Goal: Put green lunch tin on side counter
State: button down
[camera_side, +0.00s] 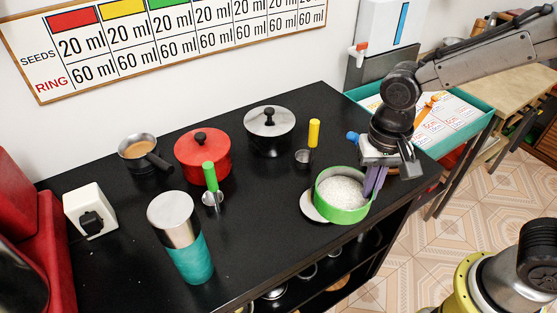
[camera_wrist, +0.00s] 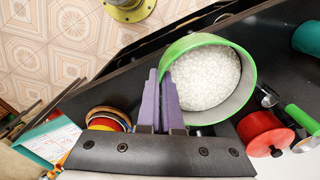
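The green lunch tin (camera_side: 343,214) is round and open, with white grains inside. It is near the right front of the black counter (camera_side: 262,192), beside or partly over a pale disc (camera_side: 313,207). The tin also shows in the wrist view (camera_wrist: 236,46). My gripper (camera_side: 375,182) is at the tin's right rim in the side view. Its purple fingers (camera_wrist: 162,88) are close together at the tin's wall and look shut on it. The exact contact is partly hidden. I cannot tell which surface is the side counter; a teal-edged table (camera_side: 478,103) stands at right.
A red pot (camera_side: 203,160), a grey pot (camera_side: 269,135), a small pan (camera_side: 137,150) and a teal tumbler (camera_side: 188,252) stand left of the tin. A yellow-handled cup (camera_side: 314,133) is behind it. Stacked coloured rings (camera_wrist: 107,118) lie close to my gripper.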

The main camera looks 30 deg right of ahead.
aim_at(318, 204)
jog(key=shift+n, duration=0.8)
jog(key=a, duration=0.1)
jog(key=s+a, duration=0.2)
jog(key=shift+a+f, duration=0.25)
jog(key=shift+f, duration=0.1)
jog(key=shift+w+a+f, duration=0.1)
jog(key=shift+a, duration=0.15)
jog(key=w+a+f, duration=0.1)
jog(key=w, duration=0.1)
jog(key=w+a+f, duration=0.1)
jog(key=w, duration=0.1)
jog(key=w+a+f, duration=0.1)
jog(key=w+a, duration=0.1)
jog(key=w, duration=0.1)
jog(key=shift+a+f, duration=0.1)
jog(key=shift+f, duration=0.2)
jog(key=w+f, duration=0.1)
jog(key=w+a+f, duration=0.1)
jog(key=f, duration=0.1)
jog(key=w+a+f, duration=0.1)
jog(key=shift+w+a+f, duration=0.1)
jog(key=shift+w+f, duration=0.2)
jog(key=shift+f, duration=0.1)
jog(key=shift+w+a+f, duration=0.25)
jog(key=shift+w+f, duration=0.2)
jog(key=shift+f, duration=1.7)
jog(key=shift+f, duration=0.1)
jog(key=c, duration=1.1)
grip_release()
jog(key=shift+f, duration=0.1)
